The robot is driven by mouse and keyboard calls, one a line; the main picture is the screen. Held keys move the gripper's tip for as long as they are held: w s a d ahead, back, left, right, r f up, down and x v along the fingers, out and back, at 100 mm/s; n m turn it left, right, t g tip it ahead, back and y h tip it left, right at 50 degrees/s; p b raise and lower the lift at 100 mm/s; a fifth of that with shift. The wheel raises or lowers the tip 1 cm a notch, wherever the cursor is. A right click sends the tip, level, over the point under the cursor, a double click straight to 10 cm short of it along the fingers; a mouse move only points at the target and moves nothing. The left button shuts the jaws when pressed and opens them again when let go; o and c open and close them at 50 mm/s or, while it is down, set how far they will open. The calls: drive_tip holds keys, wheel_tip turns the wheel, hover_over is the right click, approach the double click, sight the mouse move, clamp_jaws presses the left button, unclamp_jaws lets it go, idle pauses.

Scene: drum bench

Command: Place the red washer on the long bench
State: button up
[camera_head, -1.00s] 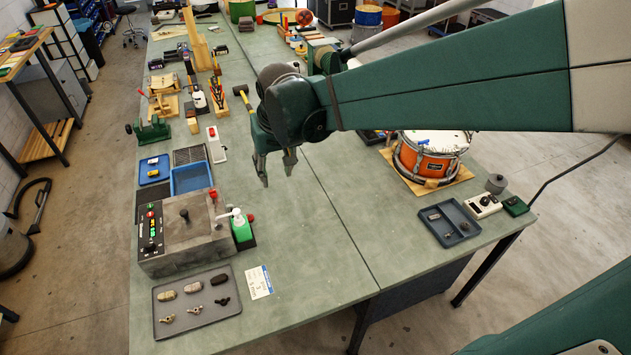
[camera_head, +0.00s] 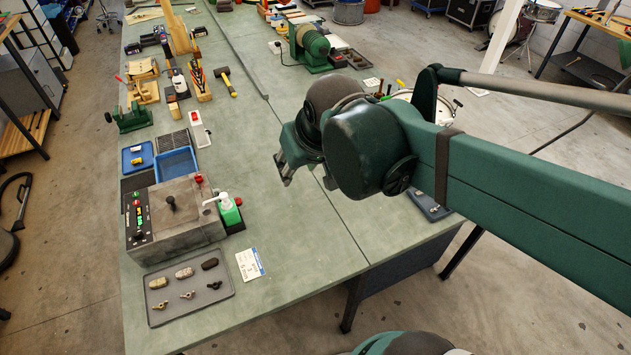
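The long bench (camera_head: 290,240) has a grey-green top and runs away from me, with a seam along it. My gripper (camera_head: 282,170) hangs above the middle of the bench, clear of its top. Its two fingertips look apart, and I see nothing between them. I cannot make out a red washer anywhere. My own arm crosses the right side and hides part of the bench there.
A grey tray (camera_head: 217,293) of small parts lies at the near left, beside a printed card (camera_head: 250,264). The bench around the seam is clear.

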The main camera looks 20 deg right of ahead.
drive_tip(key=s+d+t, duration=0.1)
drive_tip(key=s, duration=0.4)
drive_tip(key=shift+s+d+f, duration=0.35)
drive_tip(key=shift+s+d, duration=0.05)
drive_tip(key=shift+o, duration=0.5)
drive_tip(key=shift+w, duration=0.1)
drive_tip(key=w+a+f+n+g+b, duration=0.2)
drive_tip(key=w+a+f+n, duration=0.15)
drive_tip(key=w, duration=0.65)
drive_tip(key=w+a+f+n+g+b, duration=0.1)
drive_tip(key=w+a+f+n, duration=0.3)
drive_tip(key=w, duration=0.5)
drive_tip(key=w+a+f+n+g, duration=0.1)
drive_tip(key=w+a+f+n, duration=0.1)
drive_tip(key=f, duration=0.4)
drive_tip(key=w+a+f+n+g+b, duration=0.1)
drive_tip(key=w+a+f+n, duration=0.2)
drive_tip(key=w+f, duration=0.3)
drive_tip(key=w+a+f+n+g+b, duration=0.1)
drive_tip(key=w+a+f+n, duration=0.2)
drive_tip(key=w+f, duration=0.3)
drive_tip(key=shift+w+a+f+g, duration=0.15)
drive_tip(key=shift+a+f+g, duration=0.25)
drive_tip(key=shift+a+f, duration=0.25)
